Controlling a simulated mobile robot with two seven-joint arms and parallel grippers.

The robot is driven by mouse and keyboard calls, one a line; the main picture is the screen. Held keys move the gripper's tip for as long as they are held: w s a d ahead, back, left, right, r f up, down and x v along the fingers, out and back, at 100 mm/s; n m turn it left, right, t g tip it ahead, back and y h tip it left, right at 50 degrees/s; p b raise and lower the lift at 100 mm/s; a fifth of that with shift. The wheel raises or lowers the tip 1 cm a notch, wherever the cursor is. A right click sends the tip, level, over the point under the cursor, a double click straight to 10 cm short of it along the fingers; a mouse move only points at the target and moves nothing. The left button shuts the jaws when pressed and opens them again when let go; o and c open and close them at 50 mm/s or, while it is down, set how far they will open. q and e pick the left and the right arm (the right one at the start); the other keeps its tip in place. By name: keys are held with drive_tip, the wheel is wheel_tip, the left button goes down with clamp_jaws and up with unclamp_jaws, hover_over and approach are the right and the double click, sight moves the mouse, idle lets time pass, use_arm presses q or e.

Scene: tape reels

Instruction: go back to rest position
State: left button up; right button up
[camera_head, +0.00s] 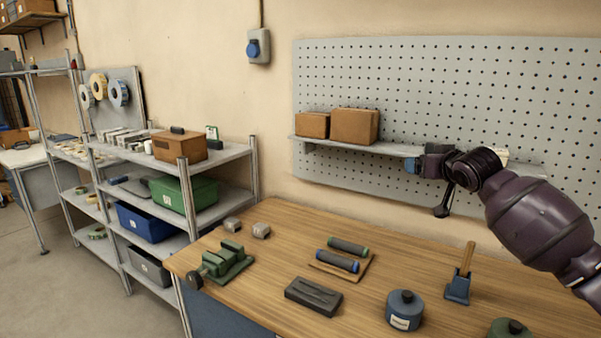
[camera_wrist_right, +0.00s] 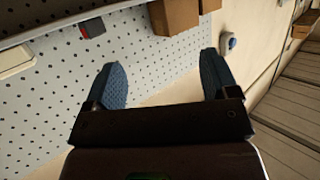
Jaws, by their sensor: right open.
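My right arm comes in from the right in the head view, and its gripper (camera_head: 413,165) is in front of the wall shelf, above the wooden workbench (camera_head: 290,222). In the right wrist view the two blue fingers of this gripper (camera_wrist_right: 164,82) are wide apart with nothing between them. The pegboard (camera_wrist_right: 55,110) shows behind them. My left gripper is not in view. Several tape reels (camera_head: 118,93) hang on a grey panel at the far left of the head view, well away from my right gripper.
Two brown boxes (camera_head: 354,126) stand on the wall shelf (camera_head: 375,148) beside my right gripper. The workbench holds a green vise (camera_head: 228,262), a dark block (camera_head: 314,294), a blue round pot (camera_head: 404,310) and a blue wooden-handled tool (camera_head: 458,286). Shelving (camera_head: 225,154) stands left.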

drive_tip(key=s+a+f+n+t+y, duration=0.1)
drive_tip(key=s+a+f+n, duration=0.2)
drive_tip(key=s+f, duration=0.6)
drive_tip(key=s+a+f+n+t+y, duration=0.1)
drive_tip(key=s+a+f+n, duration=0.3)
drive_tip(key=f, duration=0.8)
drive_tip(key=s+d+f+m+g+h, duration=0.1)
drive_tip(key=s+f+m, duration=0.1)
drive_tip(key=s+f, duration=0.6)
drive_tip(key=s+d+f+m+g+h, duration=0.1)
drive_tip(key=s+f+m+g+h, duration=0.1)
drive_tip(key=s+f, duration=0.7)
drive_tip(key=s+d+f+m+g+h+b, duration=0.1)
drive_tip(key=s+f, duration=0.7)
drive_tip(key=s, duration=0.8)
drive_tip(key=d+m+g, duration=0.1)
drive_tip(key=m, duration=0.1)
drive_tip(key=shift+s+f+m+h, duration=0.15)
drive_tip(key=shift+f+m+h, duration=0.05)
drive_tip(key=shift+m+h, duration=0.1)
